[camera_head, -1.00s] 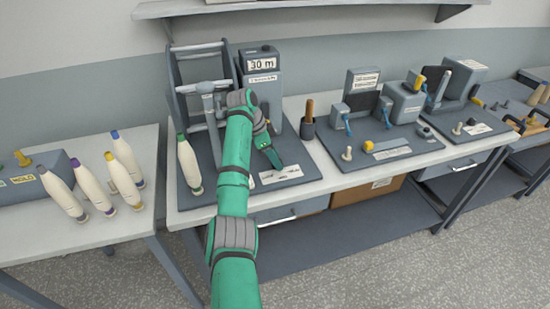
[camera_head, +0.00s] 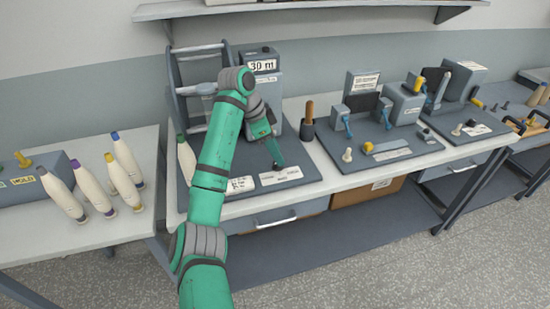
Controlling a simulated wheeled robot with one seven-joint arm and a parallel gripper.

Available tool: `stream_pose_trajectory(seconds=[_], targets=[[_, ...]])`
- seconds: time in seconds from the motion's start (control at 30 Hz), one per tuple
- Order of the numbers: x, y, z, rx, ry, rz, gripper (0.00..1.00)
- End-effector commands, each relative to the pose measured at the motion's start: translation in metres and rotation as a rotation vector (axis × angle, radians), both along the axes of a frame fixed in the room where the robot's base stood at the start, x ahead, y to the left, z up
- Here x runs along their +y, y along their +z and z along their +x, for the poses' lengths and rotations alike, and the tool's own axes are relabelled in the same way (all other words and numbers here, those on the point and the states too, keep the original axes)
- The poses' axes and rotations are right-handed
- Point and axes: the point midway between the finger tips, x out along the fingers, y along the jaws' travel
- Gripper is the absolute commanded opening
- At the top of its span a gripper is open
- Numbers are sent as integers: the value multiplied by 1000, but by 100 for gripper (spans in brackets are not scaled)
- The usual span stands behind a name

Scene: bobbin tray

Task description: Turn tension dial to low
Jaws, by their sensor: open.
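My gripper (camera_head: 276,162) points down over the front right part of the grey machine base (camera_head: 308,172), just behind a white label plate (camera_head: 281,176). It is open, though its fingers look small and dark. No tension dial can be made out clearly; a dark shape at the fingertips could be a dial or the fingers themselves. I cannot tell whether they touch anything. A second white label (camera_head: 240,185) lies to the left, close beside my arm. The label text is too small to read.
Behind my arm stand a grey frame (camera_head: 178,85) and a box with a "30 m" display (camera_head: 262,65). A dark cup (camera_head: 307,130) with a wooden handle stands right of my gripper. Several white bobbins (camera_head: 128,155) stand on the left table. Another fixture board (camera_head: 345,171) lies to the right.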

Motion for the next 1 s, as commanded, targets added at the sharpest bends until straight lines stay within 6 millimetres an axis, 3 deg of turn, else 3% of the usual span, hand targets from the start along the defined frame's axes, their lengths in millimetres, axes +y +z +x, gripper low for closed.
stream_pose_trajectory(seconds=[0.2,0.43,1.0], targets=[[4,15,-35,-2,3,3,44],[2,27,-62,-1,3,0,44],[1,31,-71,1,3,0,44]])
